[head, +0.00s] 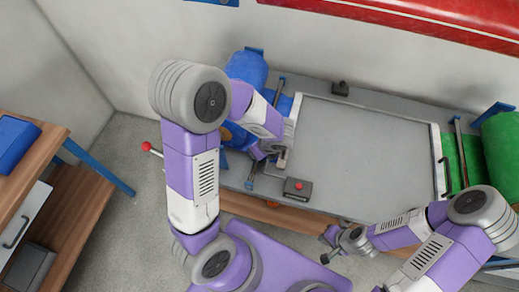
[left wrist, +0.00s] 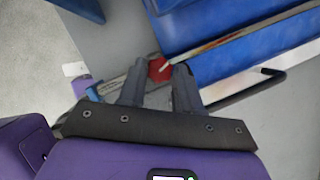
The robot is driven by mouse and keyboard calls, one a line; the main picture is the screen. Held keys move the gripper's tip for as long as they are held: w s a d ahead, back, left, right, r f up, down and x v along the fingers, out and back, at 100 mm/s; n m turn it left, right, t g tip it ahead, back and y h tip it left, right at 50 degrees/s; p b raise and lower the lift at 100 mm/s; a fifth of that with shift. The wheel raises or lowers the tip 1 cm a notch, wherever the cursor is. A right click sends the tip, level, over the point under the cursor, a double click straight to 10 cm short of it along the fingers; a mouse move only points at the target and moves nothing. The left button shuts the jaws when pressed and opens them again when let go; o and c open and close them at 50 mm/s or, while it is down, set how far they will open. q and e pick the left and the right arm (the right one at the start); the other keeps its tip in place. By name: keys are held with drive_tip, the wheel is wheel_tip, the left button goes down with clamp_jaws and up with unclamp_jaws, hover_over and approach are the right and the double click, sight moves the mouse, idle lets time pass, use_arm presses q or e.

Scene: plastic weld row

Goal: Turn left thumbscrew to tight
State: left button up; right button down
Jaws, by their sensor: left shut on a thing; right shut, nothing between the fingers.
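My left gripper reaches over the left end of the machine in the head view (head: 264,152). In the left wrist view its two dark fingers (left wrist: 160,74) are shut on a red knob (left wrist: 158,69), which looks like the left thumbscrew. The lower part of the knob is hidden between the fingers. In the head view the knob is hidden by my left arm and hand. My right gripper (head: 331,247) is shut and empty, low in front of the machine's front edge.
The grey machine table (head: 365,145) has a blue roll (head: 248,67) at left and a green roll (head: 503,135) at right. A control box (head: 297,189) with a red button sits at the front edge. A red-balled lever (head: 147,146) sticks out left. A wooden shelf (head: 90,175) stands far left.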

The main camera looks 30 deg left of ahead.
use_arm(q)
drive_tip(key=shift+s+a+m+t+h+b, duration=0.15)
drive_tip(key=shift+m+t+h, duration=0.2)
drive_tip(key=shift+m, duration=0.8)
drive_tip(key=shift+d+m+t+h+b, duration=0.15)
drive_tip(key=shift+m+t, duration=0.3)
drive_tip(key=shift+m, duration=0.7)
drive_tip(key=shift+a, duration=0.1)
drive_tip(key=o, duration=1)
drive_tip(key=shift+o, duration=0.2)
drive_tip(key=p+v, duration=0.3)
drive_tip(key=v, duration=0.4)
drive_tip(key=shift+s+r, duration=0.15)
drive_tip(key=shift+r, duration=0.15)
drive_tip(key=shift+f, duration=0.1)
